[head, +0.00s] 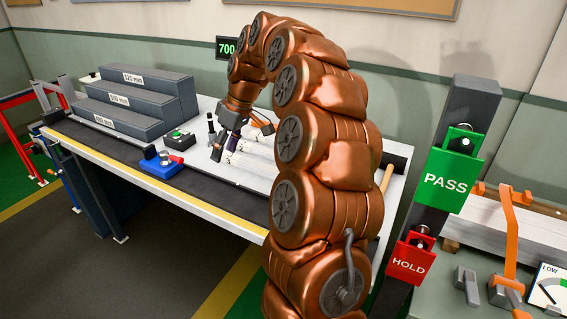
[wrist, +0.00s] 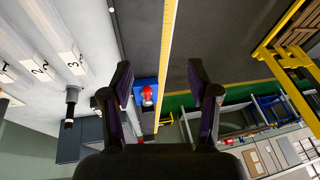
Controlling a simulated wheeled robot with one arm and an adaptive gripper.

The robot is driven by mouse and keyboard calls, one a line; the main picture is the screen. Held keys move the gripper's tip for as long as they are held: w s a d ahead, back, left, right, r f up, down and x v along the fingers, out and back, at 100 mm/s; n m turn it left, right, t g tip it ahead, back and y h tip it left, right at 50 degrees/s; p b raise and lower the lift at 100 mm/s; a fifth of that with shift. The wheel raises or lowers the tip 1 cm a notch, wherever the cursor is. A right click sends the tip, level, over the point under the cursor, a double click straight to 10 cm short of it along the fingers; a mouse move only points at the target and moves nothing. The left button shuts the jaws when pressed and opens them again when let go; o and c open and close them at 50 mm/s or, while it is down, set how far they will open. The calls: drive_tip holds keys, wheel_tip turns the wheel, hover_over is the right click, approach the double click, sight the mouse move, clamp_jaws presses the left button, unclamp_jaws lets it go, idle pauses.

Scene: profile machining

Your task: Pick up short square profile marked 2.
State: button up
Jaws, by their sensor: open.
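The profile marked 2 (wrist: 40,69) is a pale bar with a white number label at its end, at the left of the wrist view. It lies between the bars marked 1 (wrist: 6,76) and 3 (wrist: 73,60). My gripper (wrist: 160,80) is open, with nothing between its fingers, and the bars lie off to its left. In the head view my gripper (head: 236,142) is over the white table, close to the labelled bar ends. It partly hides them there, and I cannot make out label 2 clearly.
A blue box with a red knob (head: 162,165) sits on the table's dark front strip. Grey stepped blocks (head: 135,97) fill the table's left. PASS (head: 448,180) and HOLD (head: 410,263) signs stand right.

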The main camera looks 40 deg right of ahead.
drive_tip(key=d+f+b, duration=0.1)
drive_tip(key=d+f, duration=0.1)
drive_tip(key=d, duration=0.6)
drive_tip(key=d+f+t+h+b, duration=0.1)
drive_tip(key=d+f, duration=0.2)
drive_tip(key=d, duration=0.5)
drive_tip(key=d+f+h+b, duration=0.1)
drive_tip(key=d+f, duration=0.2)
drive_tip(key=d, duration=0.5)
drive_tip(key=shift+d+m+t, duration=0.25)
drive_tip(key=shift+m+t, duration=0.05)
drive_tip(key=shift+m, duration=0.1)
drive_tip(key=shift+w+d+p+x, duration=0.15)
drive_tip(key=shift+p+x, duration=0.1)
drive_tip(key=shift+x, duration=1.05)
drive_tip(key=shift+d+p+x, duration=0.1)
drive_tip(key=shift+p+x, duration=0.15)
drive_tip(key=shift+x, duration=1.05)
drive_tip(key=shift+w+d+p+x, duration=0.15)
drive_tip(key=shift+p+x, duration=0.1)
drive_tip(key=shift+x, duration=1.1)
drive_tip(key=shift+s+r, duration=0.1)
clamp_jaws()
